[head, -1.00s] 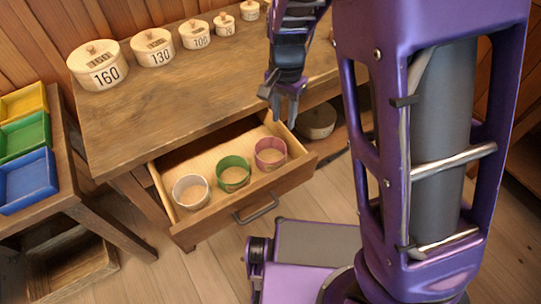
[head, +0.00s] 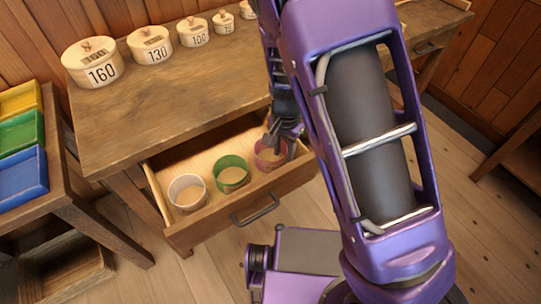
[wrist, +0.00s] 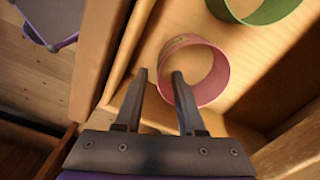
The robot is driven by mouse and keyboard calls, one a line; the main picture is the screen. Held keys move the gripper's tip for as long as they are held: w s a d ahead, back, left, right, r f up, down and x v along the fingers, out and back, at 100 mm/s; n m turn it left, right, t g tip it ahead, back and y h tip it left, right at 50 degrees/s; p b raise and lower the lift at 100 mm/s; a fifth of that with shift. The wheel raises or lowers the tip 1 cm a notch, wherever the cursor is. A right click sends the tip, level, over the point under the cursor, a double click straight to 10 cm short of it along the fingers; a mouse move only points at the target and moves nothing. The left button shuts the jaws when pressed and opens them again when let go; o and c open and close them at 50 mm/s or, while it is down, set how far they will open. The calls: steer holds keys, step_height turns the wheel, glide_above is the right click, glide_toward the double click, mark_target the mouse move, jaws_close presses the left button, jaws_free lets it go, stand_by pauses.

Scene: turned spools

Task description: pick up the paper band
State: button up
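Three open ring-shaped bands stand in a row in the pulled-out drawer: a white one (head: 186,206), a green one (head: 232,186) and a pink one (head: 261,164). I cannot tell from their look which is paper. My gripper (head: 274,138) is at the pink band and partly covers it in the head view. In the wrist view my gripper (wrist: 159,75) is open, with its fingertips on either side of the near wall of the pink band (wrist: 223,75). Contact cannot be seen. Part of the green band (wrist: 262,18) shows at the top.
The wooden drawer (head: 205,232) is open below the table (head: 170,110); its walls stand close around my gripper. Several numbered lidded round boxes, such as the 160 one (head: 95,72), line the table's back. Yellow, green and blue trays (head: 22,178) sit on a side stand at left.

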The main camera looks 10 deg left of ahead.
step_height(320, 180, down, 2)
steer(key=shift+f, duration=0.1)
jaws_close()
stand_by(0.5)
